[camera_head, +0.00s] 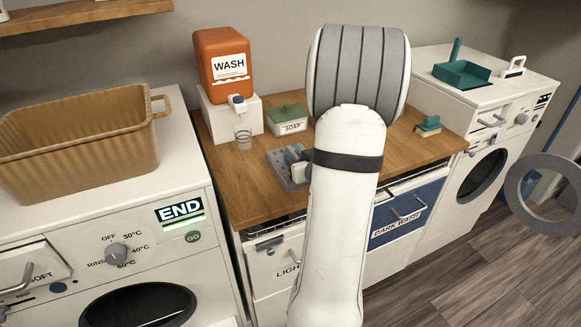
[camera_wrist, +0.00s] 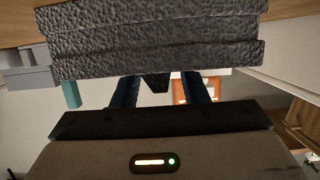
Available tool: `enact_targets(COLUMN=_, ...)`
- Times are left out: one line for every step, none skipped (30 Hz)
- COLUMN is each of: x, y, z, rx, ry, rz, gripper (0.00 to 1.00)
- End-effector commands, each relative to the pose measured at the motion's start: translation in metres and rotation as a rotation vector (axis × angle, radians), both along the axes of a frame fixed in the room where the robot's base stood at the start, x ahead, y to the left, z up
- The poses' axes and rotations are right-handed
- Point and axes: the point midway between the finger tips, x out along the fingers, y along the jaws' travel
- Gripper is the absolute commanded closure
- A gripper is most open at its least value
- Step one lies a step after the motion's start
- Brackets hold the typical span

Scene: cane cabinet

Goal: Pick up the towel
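A grey, rough-textured folded towel (camera_wrist: 155,40) with several stacked layers spans the top of the wrist view, close in front of my gripper. My gripper (camera_wrist: 158,90) shows there with its two dark fingers apart and a gap between them. The towel's lower edge covers the finger ends, so I cannot tell whether they touch it. A small dark piece shows between the fingers below the towel. In the head view my white arm blocks the middle, and I make out neither the towel nor the fingers.
A tan basket (camera_head: 80,142) is on the left machine. A green dustpan (camera_head: 462,74) is on the right machine, whose round door (camera_head: 514,190) stands open.

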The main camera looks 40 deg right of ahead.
Motion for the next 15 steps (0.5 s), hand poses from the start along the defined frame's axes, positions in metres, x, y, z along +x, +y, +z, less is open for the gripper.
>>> enact_targets(x=0.0057, y=-0.001, z=-0.0014, rx=0.001, ry=0.001, rz=0.001, gripper=0.6)
enact_targets(x=0.0077, y=-0.0016, z=-0.0019, rx=0.0, ry=0.001, rz=0.001, gripper=0.6)
enact_targets(x=0.0095, y=-0.002, z=-0.0025, rx=-0.001, ry=0.001, rz=0.0, gripper=0.6)
enact_targets(x=0.0104, y=-0.0022, z=-0.0029, rx=-0.001, ry=0.001, rz=0.0, gripper=0.6)
enact_targets(x=0.0108, y=-0.0024, z=-0.0031, rx=-0.001, ry=0.001, rz=0.0, gripper=0.6)
enact_targets(x=0.011, y=-0.0025, z=-0.0033, rx=0.0, ry=0.001, rz=-0.001, gripper=0.6)
enact_targets(x=0.0109, y=-0.0026, z=-0.0033, rx=0.0, ry=0.001, rz=-0.001, gripper=0.6)
enact_targets(x=0.0108, y=-0.0027, z=-0.0032, rx=0.0, ry=0.001, rz=-0.001, gripper=0.6)
enact_targets(x=0.0107, y=-0.0027, z=-0.0032, rx=0.0, ry=0.001, rz=-0.001, gripper=0.6)
enact_targets(x=0.0106, y=-0.0027, z=-0.0032, rx=0.0, ry=0.001, rz=-0.001, gripper=0.6)
enact_targets(x=0.0106, y=-0.0027, z=-0.0032, rx=0.0, ry=0.001, rz=-0.001, gripper=0.61)
enact_targets(x=0.0105, y=-0.0027, z=-0.0031, rx=0.0, ry=0.001, rz=-0.001, gripper=0.64)
enact_targets(x=0.0105, y=-0.0028, z=-0.0031, rx=0.0, ry=0.001, rz=-0.001, gripper=0.67)
enact_targets(x=0.0104, y=-0.0028, z=-0.0031, rx=0.0, ry=0.001, rz=-0.001, gripper=0.69)
enact_targets(x=0.0104, y=-0.0028, z=-0.0031, rx=0.0, ry=0.001, rz=-0.001, gripper=0.72)
